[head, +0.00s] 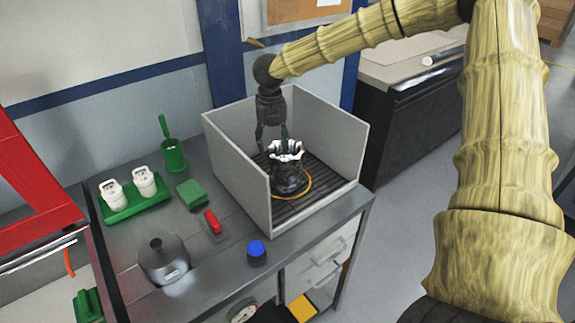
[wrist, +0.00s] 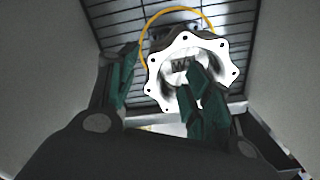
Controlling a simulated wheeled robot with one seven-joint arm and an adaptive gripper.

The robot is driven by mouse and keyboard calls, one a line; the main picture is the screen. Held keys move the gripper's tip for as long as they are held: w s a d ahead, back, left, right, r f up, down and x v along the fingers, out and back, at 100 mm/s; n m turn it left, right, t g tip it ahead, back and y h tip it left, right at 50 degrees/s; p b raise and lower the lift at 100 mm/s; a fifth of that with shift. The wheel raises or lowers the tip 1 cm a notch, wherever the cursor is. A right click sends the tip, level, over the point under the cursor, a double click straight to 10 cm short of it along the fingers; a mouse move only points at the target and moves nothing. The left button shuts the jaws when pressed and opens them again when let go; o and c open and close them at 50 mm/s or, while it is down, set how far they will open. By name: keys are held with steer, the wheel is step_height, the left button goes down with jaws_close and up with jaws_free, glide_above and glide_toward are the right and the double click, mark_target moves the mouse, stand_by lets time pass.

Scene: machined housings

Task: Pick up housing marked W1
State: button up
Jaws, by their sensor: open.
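A housing (head: 290,180) with a dark body and a white scalloped flange stands upright inside a grey open-topped, open-fronted box (head: 238,180). In the wrist view the flange (wrist: 223,72) shows bolt holes around a central opening; a dark mark inside looks like letters, partly hidden by a finger, and I cannot read it surely. My gripper (head: 271,143) points down, open and empty, just above and behind the housing. In the wrist view my gripper (wrist: 162,65) has one finger left of the flange and the other overlapping its opening; contact cannot be told.
The box walls rise close around my gripper; its floor is ribbed (head: 325,180). An orange ring or cable (head: 307,185) lies around the housing.

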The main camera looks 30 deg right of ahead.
mark_target(272, 150)
steer(key=shift+s+f, duration=0.1)
steer(key=shift+f, duration=0.25)
steer(key=shift+w+f+p, duration=0.15)
steer(key=shift+f+p, duration=0.1)
steer(key=shift+f, duration=0.45)
steer(key=shift+w+f+p, duration=0.1)
steer(key=shift+f+p, duration=0.15)
steer(key=shift+f, duration=0.45)
steer(key=shift+s, duration=0.1)
steer(key=shift+r, duration=0.1)
steer(key=shift+a, duration=0.1)
steer(key=c, duration=0.6)
jaws_close()
